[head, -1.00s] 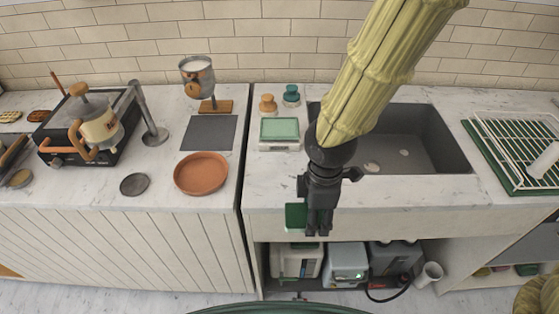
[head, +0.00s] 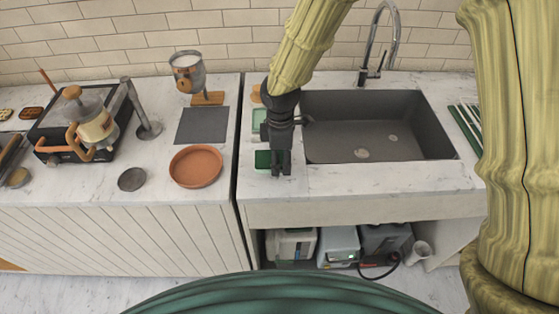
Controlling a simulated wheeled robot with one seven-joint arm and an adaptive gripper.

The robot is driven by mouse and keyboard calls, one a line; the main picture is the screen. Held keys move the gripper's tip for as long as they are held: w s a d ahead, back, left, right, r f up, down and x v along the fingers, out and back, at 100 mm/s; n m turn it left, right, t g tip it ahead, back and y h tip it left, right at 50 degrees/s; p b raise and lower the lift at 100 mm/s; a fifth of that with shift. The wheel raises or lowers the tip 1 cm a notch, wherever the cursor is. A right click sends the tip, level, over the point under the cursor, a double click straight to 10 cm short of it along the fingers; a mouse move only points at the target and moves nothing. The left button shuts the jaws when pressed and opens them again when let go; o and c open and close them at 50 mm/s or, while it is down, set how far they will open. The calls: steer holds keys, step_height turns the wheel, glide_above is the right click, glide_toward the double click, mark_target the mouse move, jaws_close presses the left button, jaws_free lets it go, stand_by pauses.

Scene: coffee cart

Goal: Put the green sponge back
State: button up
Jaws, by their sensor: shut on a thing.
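The dark green sponge (head: 263,159) shows at the left side of my gripper (head: 281,172). My gripper points down and is shut on the sponge, over the counter strip left of the sink. A small white holder with a pale green top (head: 259,122) stands just behind, partly hidden by my gripper. I cannot tell the exact gap between the sponge and the counter.
The dark sink (head: 375,140) with its tap (head: 375,50) lies to the right. A terracotta dish (head: 196,167), a grey mat (head: 203,126) and a dark disc (head: 132,179) lie to the left. The front counter strip is clear.

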mark_target(280, 157)
steer(key=shift+w+a, duration=0.1)
steer(key=shift+w, duration=0.15)
steer(key=shift+s+f+p, duration=0.1)
steer(key=shift+f+p, duration=0.65)
steer(key=shift+f, duration=1)
steer(key=o, duration=1.3)
steer(key=shift+f, duration=0.1)
steer(key=shift+c, duration=0.2)
steer(key=shift+r, duration=0.25)
step_height(280, 157, up, 12)
steer(key=shift+f+b, duration=0.15)
steer(key=shift+b, duration=1.05)
